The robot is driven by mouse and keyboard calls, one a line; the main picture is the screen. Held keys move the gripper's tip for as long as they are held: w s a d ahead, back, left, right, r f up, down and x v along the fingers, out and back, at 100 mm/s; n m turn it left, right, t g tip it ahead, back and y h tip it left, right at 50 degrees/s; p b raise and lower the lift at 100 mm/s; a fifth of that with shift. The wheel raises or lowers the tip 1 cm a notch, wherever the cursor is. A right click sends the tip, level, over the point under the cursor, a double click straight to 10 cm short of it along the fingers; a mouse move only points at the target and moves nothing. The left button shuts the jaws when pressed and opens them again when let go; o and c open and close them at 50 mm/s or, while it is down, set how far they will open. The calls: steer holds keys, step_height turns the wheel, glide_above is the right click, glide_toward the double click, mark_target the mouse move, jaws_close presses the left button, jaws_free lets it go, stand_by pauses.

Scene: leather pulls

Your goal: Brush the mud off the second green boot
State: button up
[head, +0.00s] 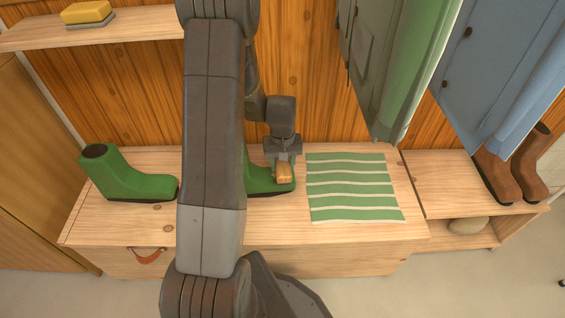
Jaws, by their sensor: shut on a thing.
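One green boot (126,178) stands upright at the left of the wooden bench, its toe pointing right, and no mud shows on it. A second green boot (262,184) stands right of it on the bench, mostly hidden behind my arm; its toe part shows. My gripper (283,163) points down over the toe of this second boot. It is shut on a small wooden brush (285,173), which is at the boot's toe. I cannot tell whether the bristles touch the boot. Mud on the second boot cannot be made out.
A green and white striped cloth (355,187) lies flat on the bench to the right. Green and blue coats (510,70) hang above. Brown boots (497,178) stand on the lower right bench. A yellow sponge-like block (88,14) sits on the upper left shelf.

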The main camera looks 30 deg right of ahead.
steer(key=shift+f+b, duration=0.35)
steer(key=shift+f, duration=0.2)
steer(key=shift+a, duration=0.1)
